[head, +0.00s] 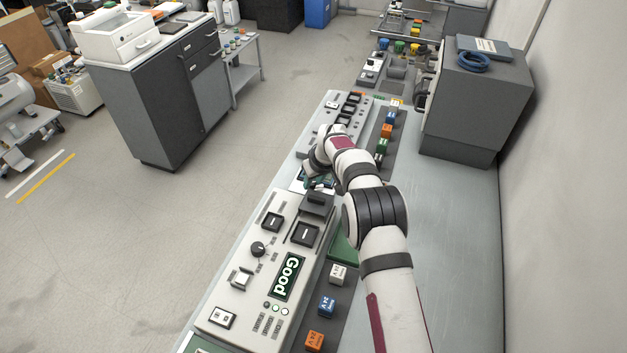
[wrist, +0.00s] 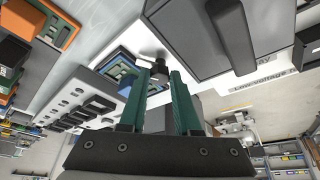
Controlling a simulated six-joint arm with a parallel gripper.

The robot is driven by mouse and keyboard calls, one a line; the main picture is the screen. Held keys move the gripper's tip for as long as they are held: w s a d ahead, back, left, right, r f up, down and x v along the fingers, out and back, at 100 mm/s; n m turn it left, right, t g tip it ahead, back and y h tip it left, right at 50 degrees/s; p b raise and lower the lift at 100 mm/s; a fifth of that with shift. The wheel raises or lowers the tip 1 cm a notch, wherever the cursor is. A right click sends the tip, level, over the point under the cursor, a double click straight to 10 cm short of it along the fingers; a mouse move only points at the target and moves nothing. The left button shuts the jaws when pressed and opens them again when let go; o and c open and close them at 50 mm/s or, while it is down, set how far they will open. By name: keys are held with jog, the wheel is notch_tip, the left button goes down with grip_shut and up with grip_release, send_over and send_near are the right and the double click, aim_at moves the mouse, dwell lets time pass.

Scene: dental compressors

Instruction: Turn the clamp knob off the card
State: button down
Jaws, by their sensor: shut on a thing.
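The clamp knob (wrist: 157,67) is a small dark piece between my fingertips in the wrist view. My gripper (wrist: 158,76) has green fingers and is shut on the knob. The card (wrist: 122,68) seems to be the green and blue board just left of the fingertips, beside a white housing. In the head view my gripper (head: 309,181) is low between two white control panels, by the far end of the nearer one. There the knob is hidden by my wrist, and the thread and its contact with the card cannot be made out.
The near panel (head: 243,262) has a raised dark block (head: 317,203) close to my gripper. Colored blocks, including a blue one (head: 327,306), lie along a dark strip to the right. A large grey cabinet (head: 473,100) stands behind. The bench's right side (head: 462,230) is clear.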

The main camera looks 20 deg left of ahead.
jog(key=shift+m, duration=0.3)
jog(key=shift+s+a+m+t+h, duration=0.2)
jog(key=shift+m+h, duration=0.35)
jog(key=shift+m, duration=0.85)
jog(key=shift+w+a+m+t+h, duration=0.1)
jog(key=shift+m+t+h, duration=0.35)
jog(key=shift+m, duration=0.95)
jog(key=c, duration=0.6)
grip_release()
jog(key=v, duration=1.6)
jog(key=shift+a, duration=0.2)
